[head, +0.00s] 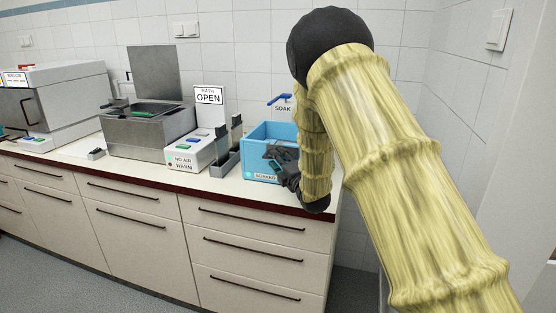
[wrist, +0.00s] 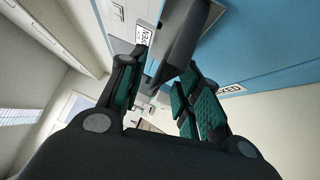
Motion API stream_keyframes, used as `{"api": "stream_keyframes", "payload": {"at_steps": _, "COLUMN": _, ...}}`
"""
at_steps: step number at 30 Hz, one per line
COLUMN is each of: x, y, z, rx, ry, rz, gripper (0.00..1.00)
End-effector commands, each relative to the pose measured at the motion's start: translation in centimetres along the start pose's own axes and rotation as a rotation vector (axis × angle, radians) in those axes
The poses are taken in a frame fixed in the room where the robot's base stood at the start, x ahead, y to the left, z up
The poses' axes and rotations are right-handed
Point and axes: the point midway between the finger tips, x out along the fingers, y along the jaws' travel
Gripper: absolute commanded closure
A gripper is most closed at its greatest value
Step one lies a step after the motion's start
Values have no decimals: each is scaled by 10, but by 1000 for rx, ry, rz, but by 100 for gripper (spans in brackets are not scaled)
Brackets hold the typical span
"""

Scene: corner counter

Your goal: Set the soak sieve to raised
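The blue soak tub (head: 258,134) stands at the right end of the counter, with a label reading SOAKED on its front. I cannot clearly make out the sieve inside it. My gripper (head: 278,163) is at the tub's front, partly over its front wall. In the wrist view my gripper (wrist: 166,70) has its two green-padded fingers apart. A dark grey part (wrist: 185,42) shows beyond and between the fingertips, beside the blue tub wall (wrist: 245,45). I cannot tell what it belongs to or whether a finger touches it.
A dark grey upright holder (head: 222,160) stands just left of the tub. Further left are a white control box (head: 190,152) with an OPEN sign (head: 208,96) and a metal bath (head: 135,135). A blue tap lever (head: 279,98) and a wall are behind.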

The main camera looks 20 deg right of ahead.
Motion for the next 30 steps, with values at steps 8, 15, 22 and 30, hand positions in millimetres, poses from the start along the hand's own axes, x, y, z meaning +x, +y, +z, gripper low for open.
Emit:
{"api": "stream_keyframes", "payload": {"at_steps": 8, "x": 0, "y": 0, "z": 0, "rx": 0, "ry": 0, "rz": 0, "gripper": 100}}
{"api": "stream_keyframes", "payload": {"at_steps": 15, "x": 0, "y": 1, "z": 0, "rx": 0, "ry": 0, "rz": 0, "gripper": 100}}
{"api": "stream_keyframes", "payload": {"at_steps": 22, "x": 6, "y": 40, "z": 6, "rx": -3, "ry": 0, "rz": 5, "gripper": 100}}
{"api": "stream_keyframes", "payload": {"at_steps": 30, "x": 11, "y": 83, "z": 12, "rx": 0, "ry": -1, "rz": 0, "gripper": 100}}
